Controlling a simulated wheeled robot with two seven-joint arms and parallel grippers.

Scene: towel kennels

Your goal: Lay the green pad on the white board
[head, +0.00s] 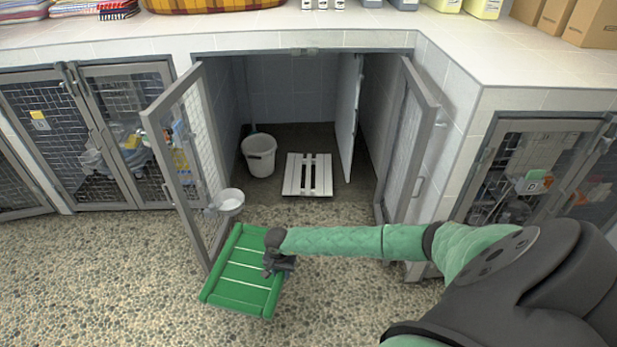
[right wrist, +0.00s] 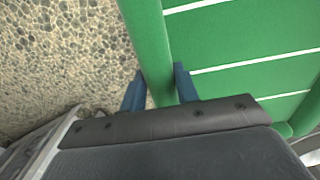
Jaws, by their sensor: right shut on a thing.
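The green pad (head: 246,270) has raised rolled edges and thin white lines. It is in front of the open kennel, by the lower end of the left door. My right gripper (head: 277,265) is shut on its right edge. In the right wrist view the two blue fingers (right wrist: 160,90) sit on either side of the pad's green edge roll (right wrist: 148,45). The white board (head: 307,174) is slatted and lies flat on the kennel floor, with nothing on it. My left gripper is not in view.
A white bucket (head: 260,155) stands left of the board. A white panel (head: 348,115) stands upright to its right. Both kennel doors, left (head: 187,165) and right (head: 408,140), stand open. A bowl (head: 230,200) hangs on the left door, near the pad.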

